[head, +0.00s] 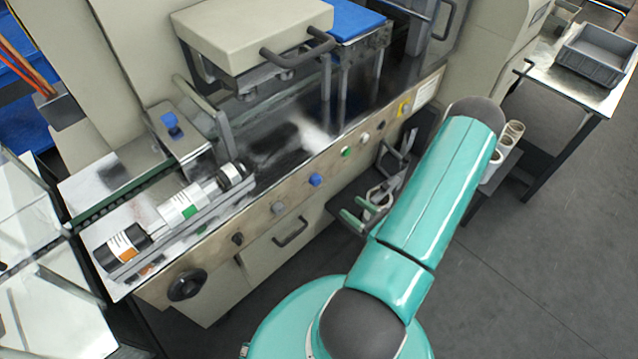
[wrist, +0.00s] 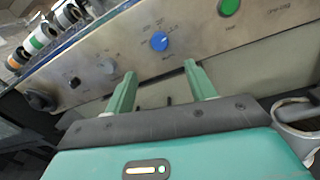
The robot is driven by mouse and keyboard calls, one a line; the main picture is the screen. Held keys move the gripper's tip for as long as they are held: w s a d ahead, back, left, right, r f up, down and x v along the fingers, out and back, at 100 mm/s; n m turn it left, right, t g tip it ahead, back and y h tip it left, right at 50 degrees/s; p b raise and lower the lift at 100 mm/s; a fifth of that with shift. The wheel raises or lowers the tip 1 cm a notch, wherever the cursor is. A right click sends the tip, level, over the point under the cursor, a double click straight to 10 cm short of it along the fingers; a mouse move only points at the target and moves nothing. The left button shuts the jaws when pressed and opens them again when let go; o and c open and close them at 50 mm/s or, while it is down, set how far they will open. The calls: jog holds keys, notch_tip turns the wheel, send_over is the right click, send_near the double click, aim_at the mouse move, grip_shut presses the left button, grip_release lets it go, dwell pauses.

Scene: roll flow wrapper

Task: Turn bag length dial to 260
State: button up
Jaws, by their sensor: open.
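The machine's front panel (head: 262,226) carries a row of controls. A round blue dial (head: 315,180) sits mid-row; it also shows in the wrist view (wrist: 159,41) with scale marks around it. A grey knob (head: 278,208) is to its left. The lettering is too small to read, so I cannot tell which control is the bag length dial or its setting. My gripper (head: 361,212) is open and empty, its green fingers in front of the panel. In the wrist view, my gripper (wrist: 160,70) has the blue dial just beyond and between its fingertips, apart from them.
A green button (head: 346,152) is right of the blue dial. A small dark switch (head: 237,239) and a large black knob (head: 187,284) are further left. A drawer handle (head: 290,232) juts out below the panel. Film rolls (head: 181,206) lie above it. White cups (head: 513,131) stand right.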

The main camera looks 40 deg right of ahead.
aim_at(319, 182)
jog(key=w, duration=0.9)
jog(key=w+a, duration=0.1)
jog(key=w, duration=0.3)
jog(key=shift+w+a, duration=0.1)
jog(key=shift+w, duration=0.05)
jog(key=c, duration=1)
jog(key=shift+o, duration=0.2)
jog(key=shift+n, duration=0.3)
jog(key=n, duration=0.8)
jog(key=shift+n+g, duration=0.3)
jog(key=shift+n, duration=0.1)
